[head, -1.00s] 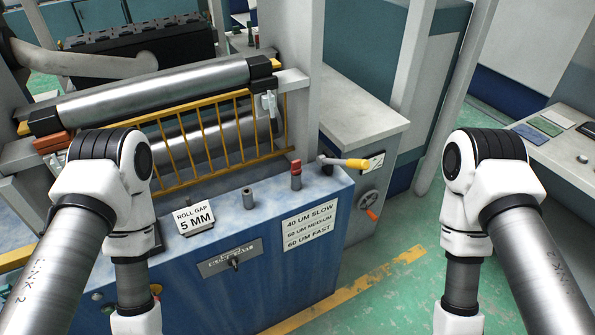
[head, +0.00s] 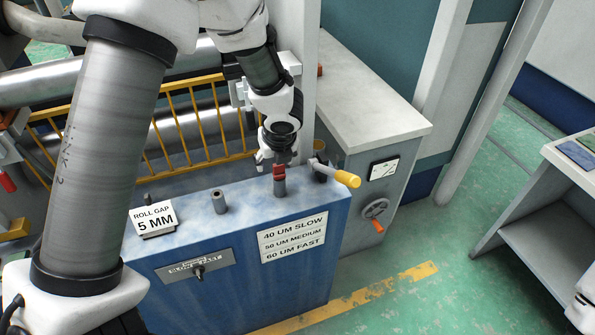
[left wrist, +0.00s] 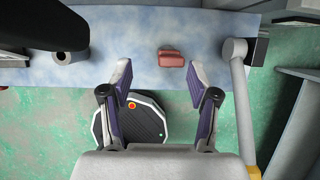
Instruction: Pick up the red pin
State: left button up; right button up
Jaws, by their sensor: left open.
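The red pin (head: 279,169) stands in a grey post on top of the blue console, near its back right part. In the left wrist view the red pin (left wrist: 171,57) lies ahead of the fingertips, slightly right of the middle of the gap. My left gripper (head: 274,158) is open and empty, pointing down close above and behind the pin. Its two fingers (left wrist: 160,78) are spread apart in the left wrist view. Whether a finger touches the pin cannot be told. My right gripper is out of view.
A yellow-handled lever (head: 343,178) sits just right of the pin. An empty grey post (head: 219,201) and the roll gap sign (head: 154,219) stand to its left on the console (head: 230,290). A yellow guard rail (head: 184,125) and rollers lie behind.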

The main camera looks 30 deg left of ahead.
aim_at(278, 169)
pick_arm(q)
jog(key=w+f, duration=0.1)
jog(key=f, duration=0.1)
jog(key=w+f, duration=0.1)
jog(key=f, duration=0.3)
jog(key=shift+w+a+b, duration=0.25)
jog(key=shift+w+b, duration=0.15)
jog(key=shift+a+f, duration=0.15)
jog(key=shift+a, duration=0.05)
jog(key=shift+s+a, duration=0.1)
jog(key=shift+s, duration=0.1)
jog(key=shift+w, duration=0.1)
grip_shut()
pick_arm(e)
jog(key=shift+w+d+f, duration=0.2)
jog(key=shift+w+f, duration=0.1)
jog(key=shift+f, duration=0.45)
pick_arm(q)
jog(key=shift+r, duration=0.2)
